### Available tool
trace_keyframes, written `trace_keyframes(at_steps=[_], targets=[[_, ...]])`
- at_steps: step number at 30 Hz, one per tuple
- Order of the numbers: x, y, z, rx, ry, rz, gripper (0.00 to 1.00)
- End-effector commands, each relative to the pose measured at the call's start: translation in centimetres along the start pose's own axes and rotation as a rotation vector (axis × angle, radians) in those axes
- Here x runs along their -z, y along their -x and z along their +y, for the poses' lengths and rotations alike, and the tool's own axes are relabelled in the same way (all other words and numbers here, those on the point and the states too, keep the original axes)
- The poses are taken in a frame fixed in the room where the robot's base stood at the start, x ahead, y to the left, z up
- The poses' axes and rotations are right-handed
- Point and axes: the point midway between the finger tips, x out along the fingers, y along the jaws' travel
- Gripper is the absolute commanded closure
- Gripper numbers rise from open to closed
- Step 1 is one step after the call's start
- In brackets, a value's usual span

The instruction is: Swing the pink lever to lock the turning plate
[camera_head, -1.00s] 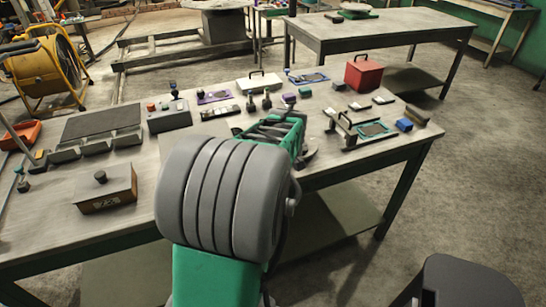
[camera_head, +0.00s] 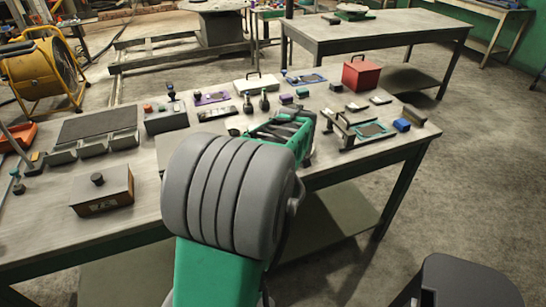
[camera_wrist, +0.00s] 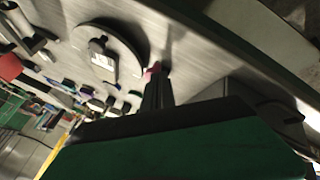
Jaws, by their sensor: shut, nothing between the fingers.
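In the wrist view a pale round plate (camera_wrist: 90,48) with a light block on it lies on the grey table top; I take it for the turning plate. A small pink tip (camera_wrist: 153,69), likely the pink lever, shows right by the end of my gripper (camera_wrist: 157,78). The dark fingers are shut and hold nothing. I cannot tell whether they touch the pink tip, and the rest of the lever is hidden. In the head view my arm hides the fingertips, the plate and the lever.
A red box (camera_head: 362,75), a framed handle fixture (camera_head: 345,128) and a blue block (camera_head: 402,125) stand beyond and right of my arm. A lidded brown box (camera_head: 103,190) stands at the left. The table (camera_head: 75,232) is bare near its front left edge.

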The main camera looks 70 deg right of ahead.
Motion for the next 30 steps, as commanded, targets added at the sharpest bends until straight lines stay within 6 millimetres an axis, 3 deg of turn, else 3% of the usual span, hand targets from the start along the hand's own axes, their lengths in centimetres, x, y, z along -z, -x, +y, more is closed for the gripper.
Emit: trace_keyframes(at_steps=[30], targets=[[-0.53,-0.18,0.68,0.048,0.099,0.048,1.00]])
